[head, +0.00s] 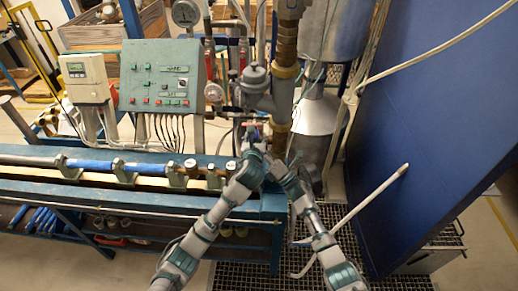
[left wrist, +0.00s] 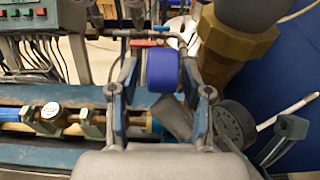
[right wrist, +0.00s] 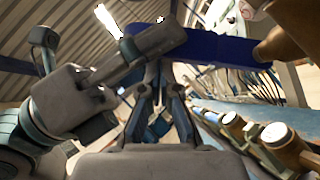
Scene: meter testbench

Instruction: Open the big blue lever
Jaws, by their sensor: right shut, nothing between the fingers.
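The big blue lever (left wrist: 162,72) shows in the left wrist view as a blue block between the fingers of my left gripper (left wrist: 160,78). The fingers stand apart on either side of it, with a narrow gap visible. In the right wrist view the lever (right wrist: 225,46) is a long dark blue bar beyond my right gripper (right wrist: 160,72), whose fingers are together and empty. In the head view my left gripper (head: 257,152) and right gripper (head: 276,165) are close together in front of the pipework, and they largely hide the lever.
A brass-collared vertical pipe (head: 286,50) rises behind the grippers. A green control box (head: 160,76) and blue bench (head: 120,200) lie left. A blue panel (head: 440,120) stands right, with a pale rod (head: 370,200) before it. Brass fittings (right wrist: 280,145) lie beside my right gripper.

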